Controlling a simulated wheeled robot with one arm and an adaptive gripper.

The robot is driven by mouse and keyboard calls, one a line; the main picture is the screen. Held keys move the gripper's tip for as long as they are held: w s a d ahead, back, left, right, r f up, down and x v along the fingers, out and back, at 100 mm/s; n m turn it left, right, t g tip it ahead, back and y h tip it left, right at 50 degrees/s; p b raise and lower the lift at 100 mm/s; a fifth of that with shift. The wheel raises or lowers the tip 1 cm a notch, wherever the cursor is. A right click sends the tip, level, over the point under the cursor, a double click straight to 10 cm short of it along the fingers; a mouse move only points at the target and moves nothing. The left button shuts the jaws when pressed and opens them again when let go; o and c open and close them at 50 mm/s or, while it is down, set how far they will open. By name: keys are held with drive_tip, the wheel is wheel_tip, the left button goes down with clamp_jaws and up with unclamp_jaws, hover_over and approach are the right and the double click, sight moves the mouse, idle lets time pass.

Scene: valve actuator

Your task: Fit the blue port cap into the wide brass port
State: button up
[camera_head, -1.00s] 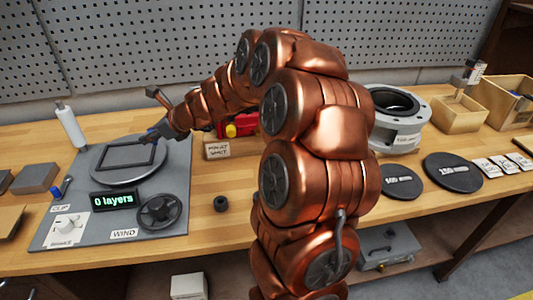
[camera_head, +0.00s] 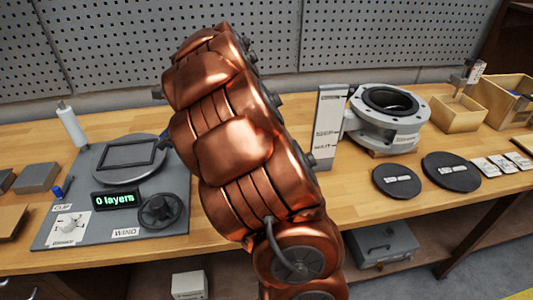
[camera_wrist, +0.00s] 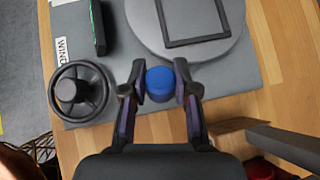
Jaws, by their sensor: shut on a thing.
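The blue port cap (camera_wrist: 160,84) shows in the wrist view between the two fingers of my gripper (camera_wrist: 158,88). My gripper is shut on it, above the right edge of a grey panel. In the head view my copper arm hides most of the gripper and the cap; only a small dark bluish bit shows at the arm's left side. I cannot make out the wide brass port in either view.
The grey panel (camera_head: 100,205) carries a round plate (camera_head: 130,172) with a square frame, a black handwheel (camera_head: 160,210) and a display (camera_head: 113,199). A grey flanged ring (camera_head: 390,130), black discs (camera_head: 397,181) and wooden bins (camera_head: 460,112) stand right.

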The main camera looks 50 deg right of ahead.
drive_tip(key=shift+s+d+f+n+g, duration=0.35)
drive_tip(key=shift+s+d+n+g, duration=0.2)
drive_tip(key=shift+s+n+g, duration=0.25)
drive_tip(key=s+d+f+n+h+p, duration=0.2)
drive_tip(key=s+d+n+h, duration=0.1)
drive_tip(key=s+d+n, duration=0.5)
drive_tip(key=s+d+f+n+g+h+p, duration=0.1)
drive_tip(key=s+d+n+h, duration=0.3)
drive_tip(key=s+d+n, duration=0.4)
drive_tip(key=s+f+n+p, duration=0.1)
drive_tip(key=s, duration=0.2)
drive_tip(key=shift+s+d+f+n, duration=0.15)
drive_tip(key=shift+s+d+n, duration=0.15)
drive_tip(key=shift+d+n, duration=0.1)
drive_tip(key=shift+b, duration=0.35)
drive_tip(key=shift+w+d, duration=0.9)
drive_tip(key=shift+w, duration=0.3)
drive_tip(key=shift+w+d, duration=0.85)
drive_tip(key=shift+w, duration=0.3)
drive_tip(key=shift+b, duration=1.25)
drive_tip(key=shift+w+d, duration=0.25)
drive_tip(key=shift+w, duration=0.05)
idle(0.7)
